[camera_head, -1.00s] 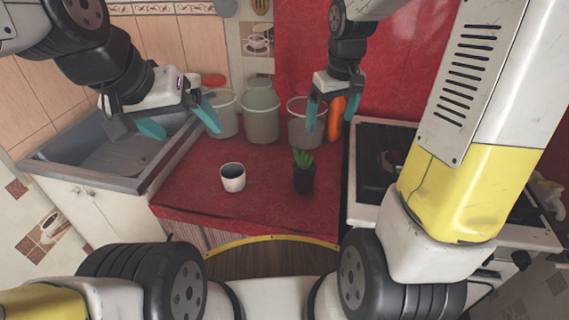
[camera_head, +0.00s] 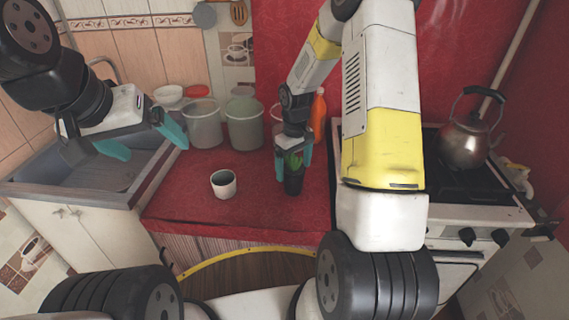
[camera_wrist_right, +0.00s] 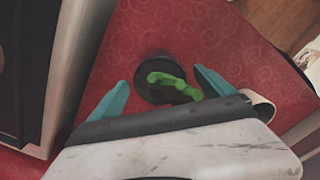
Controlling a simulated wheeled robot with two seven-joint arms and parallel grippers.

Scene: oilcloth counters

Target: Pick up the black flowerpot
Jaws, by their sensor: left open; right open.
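The black flowerpot (camera_head: 293,183) with a green plant stands upright on the red counter, near its right side. My right gripper (camera_head: 293,172) is open just above it, its fingertips at either side of the plant in the head view. In the right wrist view the flowerpot (camera_wrist_right: 150,88) and its green leaves lie between and beyond the open teal fingers of my right gripper (camera_wrist_right: 165,88). I cannot tell whether a finger touches it. My left gripper (camera_head: 150,146) is open and empty over the sink side, away from the flowerpot.
A white cup-like pot (camera_head: 223,185) stands on the red counter (camera_head: 190,215) to the left. Several buckets (camera_head: 244,125) and an orange bottle (camera_head: 318,113) stand behind. A stove (camera_head: 460,195) with a kettle (camera_head: 465,140) is on the right, a sink (camera_head: 70,175) on the left.

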